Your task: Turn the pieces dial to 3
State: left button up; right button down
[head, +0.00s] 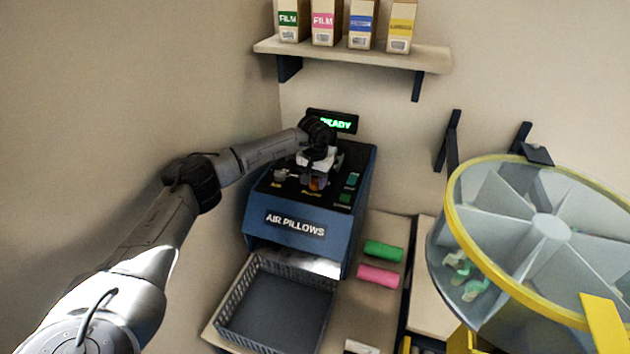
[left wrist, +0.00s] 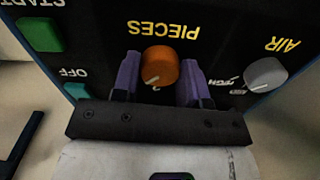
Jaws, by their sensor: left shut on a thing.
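The blue air pillow machine (head: 290,228) stands against the wall, with a black sloped control panel. Its pieces dial is a round orange knob (left wrist: 160,67) under upside-down PIECES lettering in the left wrist view. It also shows small and partly covered in the head view (head: 315,184). A white pointer line on the knob slants toward a small white digit, too blurred to read surely. My left gripper (left wrist: 159,80) has its two purple fingers on either side of the knob, shut on it. It is over the panel in the head view (head: 316,177). My right gripper is not in view.
The grey AIR knob (left wrist: 266,74), green START button (left wrist: 40,34) and OFF button (left wrist: 76,90) sit near the dial. A display (head: 340,124) glows green, reading READY, partly hidden.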

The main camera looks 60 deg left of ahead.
aim_at(315, 182)
pick_arm(q)
jog(key=shift+r+m, duration=0.15)
jog(key=shift+m, duration=0.45)
jog(key=o, duration=0.9)
notch_tip(315, 182, up, 14)
jog(key=shift+f+b, duration=0.2)
jog(key=shift+b, duration=0.85)
